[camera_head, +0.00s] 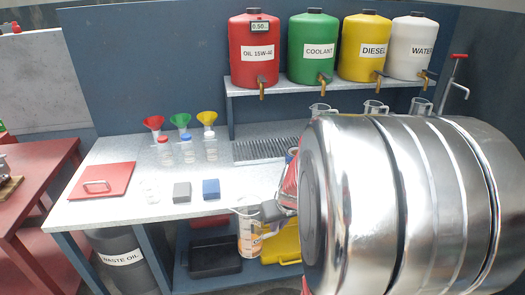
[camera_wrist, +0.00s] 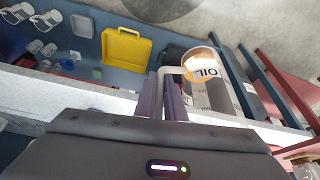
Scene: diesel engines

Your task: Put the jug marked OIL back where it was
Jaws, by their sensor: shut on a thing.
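The jug marked OIL (camera_head: 248,236) is clear with a pale label and some amber colour inside. It also shows in the wrist view (camera_wrist: 207,68), with its handle towards my fingers. My gripper (camera_head: 270,212) is shut on the jug's handle; in the wrist view its two dark fingers (camera_wrist: 171,90) meet the handle. The jug hangs in front of the bench's front edge, apart from the bench. The red OIL 15W-40 tank (camera_head: 254,65) stands on the raised shelf, its tap above the grated drip tray (camera_head: 262,149). My arm hides part of the bench's right side.
Clear jugs (camera_head: 373,108) stand under the other tanks' taps. Bottles (camera_head: 187,152), funnels (camera_head: 181,121), a grey block (camera_head: 181,192) and a blue block (camera_head: 211,189) occupy the bench (camera_head: 120,212). A yellow case (camera_head: 283,243) and black tray (camera_head: 214,256) lie on the shelf below.

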